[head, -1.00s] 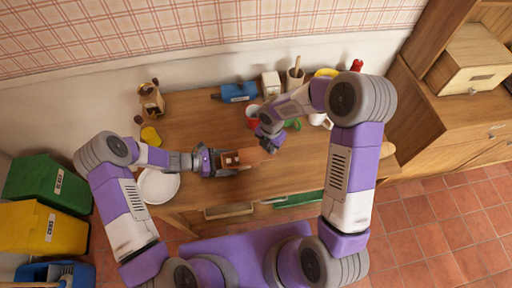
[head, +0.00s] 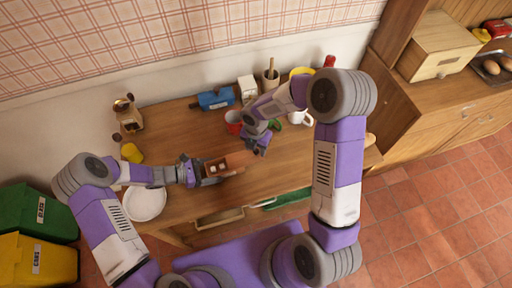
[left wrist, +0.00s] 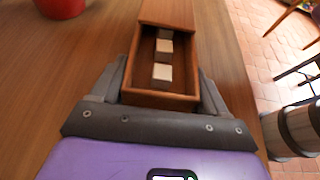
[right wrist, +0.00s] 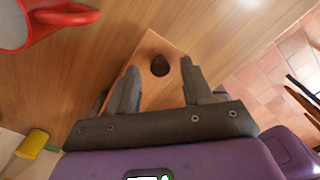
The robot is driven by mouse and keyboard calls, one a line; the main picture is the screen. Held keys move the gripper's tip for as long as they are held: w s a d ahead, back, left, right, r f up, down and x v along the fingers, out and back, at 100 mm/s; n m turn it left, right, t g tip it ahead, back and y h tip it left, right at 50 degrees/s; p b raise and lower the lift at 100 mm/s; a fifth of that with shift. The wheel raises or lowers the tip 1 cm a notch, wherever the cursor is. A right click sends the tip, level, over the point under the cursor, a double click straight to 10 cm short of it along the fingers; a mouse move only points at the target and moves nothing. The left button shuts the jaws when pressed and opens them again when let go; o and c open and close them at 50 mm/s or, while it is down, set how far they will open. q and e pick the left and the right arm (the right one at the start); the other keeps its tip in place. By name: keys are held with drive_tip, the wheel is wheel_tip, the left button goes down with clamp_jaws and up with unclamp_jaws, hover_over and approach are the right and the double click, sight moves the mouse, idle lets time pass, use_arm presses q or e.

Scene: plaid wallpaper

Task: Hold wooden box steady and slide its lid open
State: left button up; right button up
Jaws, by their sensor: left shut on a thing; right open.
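The wooden box (left wrist: 160,99) is partly open in the left wrist view, with pale blocks (left wrist: 162,72) inside. Its lid (left wrist: 168,12) covers the far part. My left gripper (left wrist: 158,88) is shut around the near end of the box, one finger on each side. In the head view the box lies on the table between my left gripper (head: 200,172) and my right gripper (head: 262,146). In the right wrist view my right gripper (right wrist: 158,72) is open over the lid (right wrist: 150,48), its fingers on either side of a dark round spot (right wrist: 160,66).
A red mug (head: 233,120) stands behind the box. A blue object (head: 216,99), a white carton (head: 247,88) and a utensil pot (head: 270,80) line the back. A white plate (head: 145,204) and a yellow cup (head: 131,153) are at the left. A white mug (head: 300,117) is at the right.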

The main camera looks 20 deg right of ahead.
wheel_tip(320, 180, up, 11)
drive_tip(key=shift+r, duration=0.2)
idle(0.3)
use_arm(q)
drive_tip(key=o, duration=1.2)
drive_tip(key=shift+c, duration=0.2)
drive_tip(key=shift+a, duration=0.1)
